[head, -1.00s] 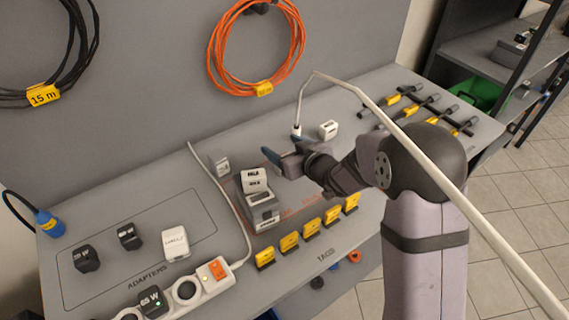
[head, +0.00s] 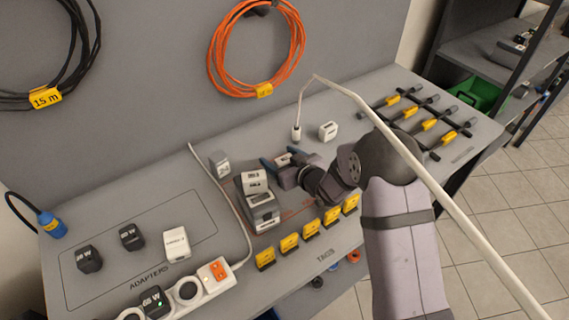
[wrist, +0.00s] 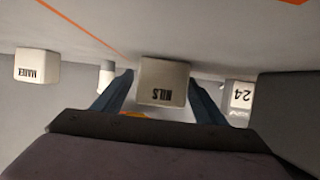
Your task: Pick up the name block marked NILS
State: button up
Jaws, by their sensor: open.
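The NILS name block (wrist: 163,82) is a small white block with dark lettering, upside down in the wrist view. It sits between the two blue fingers of my gripper (wrist: 160,92), with a finger on each side. The fingers are open; whether either touches the block I cannot tell. In the head view my gripper (head: 275,165) is low over the bench behind the row of yellow tags, and the block (head: 283,159) shows only partly between the fingers.
A grey device (head: 262,211) with white labelled pieces on top is left of my gripper. A block marked 24 (wrist: 241,95) stands beyond the right finger. Yellow tags (head: 289,244) line the front.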

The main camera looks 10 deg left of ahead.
jog(key=shift+w+a+f, duration=0.1)
jog(key=shift+w+a, duration=0.05)
jog(key=c, duration=1.1)
jog(key=shift+c, duration=0.2)
notch_tip(320, 180, up, 10)
jog(key=shift+b, duration=0.45)
